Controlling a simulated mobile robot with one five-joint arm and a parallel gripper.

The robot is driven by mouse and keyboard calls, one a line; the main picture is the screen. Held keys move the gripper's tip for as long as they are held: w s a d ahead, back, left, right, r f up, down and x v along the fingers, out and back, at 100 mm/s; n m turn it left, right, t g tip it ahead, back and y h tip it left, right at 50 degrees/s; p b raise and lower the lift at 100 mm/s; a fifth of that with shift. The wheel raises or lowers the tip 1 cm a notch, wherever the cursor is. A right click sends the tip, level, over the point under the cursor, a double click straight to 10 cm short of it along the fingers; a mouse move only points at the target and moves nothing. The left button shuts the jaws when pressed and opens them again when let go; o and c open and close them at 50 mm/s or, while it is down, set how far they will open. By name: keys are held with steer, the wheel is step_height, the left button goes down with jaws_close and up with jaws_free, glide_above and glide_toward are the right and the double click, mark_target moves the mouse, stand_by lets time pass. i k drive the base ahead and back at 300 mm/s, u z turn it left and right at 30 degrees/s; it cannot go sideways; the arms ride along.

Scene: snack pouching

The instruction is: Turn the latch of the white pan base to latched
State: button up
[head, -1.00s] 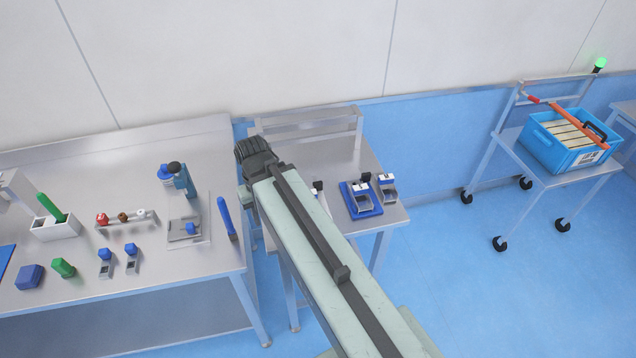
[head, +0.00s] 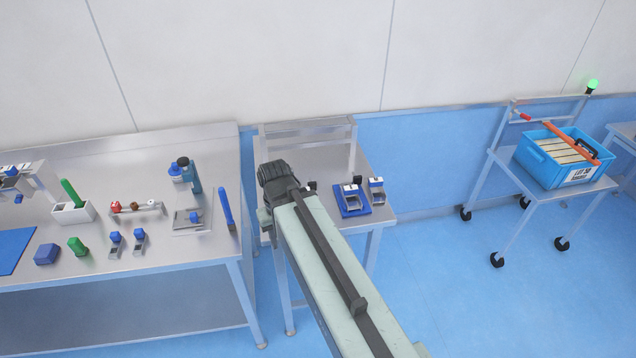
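The white pan base and its latch are too small to pick out with certainty. A flat pale plate with a blue block (head: 193,218) lies near the right end of the left bench. A device with a blue base and white top (head: 351,201) stands on the small table, with a similar grey and white one (head: 377,192) to its right. My arm reaches up from the bottom right, and its dark end (head: 276,178) is over the small table's left side. My gripper's fingers are not clearly visible, and the arm covers part of that table.
The left bench (head: 150,262) holds a blue upright stick (head: 226,208), a blue-capped bottle (head: 177,173), a rack (head: 136,208) and several small blue and green pieces. A cart with a blue crate (head: 560,165) stands right. Floor between is clear.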

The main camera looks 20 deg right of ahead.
mark_target(313, 185)
steer(key=z, duration=2.05)
steer(key=k, duration=1.55)
steer(key=u, duration=1.05)
steer(key=i, duration=1.55)
steer(key=z, duration=0.05)
